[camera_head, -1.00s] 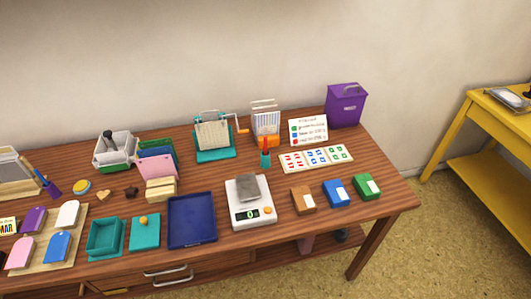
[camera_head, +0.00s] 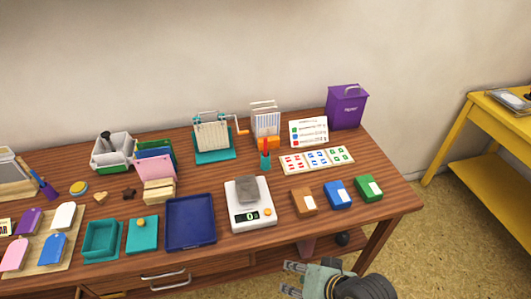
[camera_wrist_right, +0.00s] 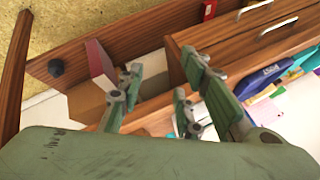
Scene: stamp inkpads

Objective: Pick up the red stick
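A small red stick (camera_head: 266,146) stands upright in a teal cup (camera_head: 265,161) toward the back of the wooden table, in front of an orange-based rack. Only its upper part shows above the rim. My right gripper (camera_head: 291,279) has come in at the bottom of the head view, in front of the table's front edge and well short of the cup. Its fingers are apart and empty, as the right wrist view (camera_wrist_right: 160,85) also shows. The stick is not visible in the wrist view. My left gripper is out of view.
A scale (camera_head: 250,216) with a grey block stands between the right gripper and the cup. Brown (camera_head: 303,201), blue (camera_head: 337,194) and green boxes (camera_head: 368,188) sit to the right. A card strip (camera_head: 317,159) lies right of the cup. Bare tabletop shows behind the scale.

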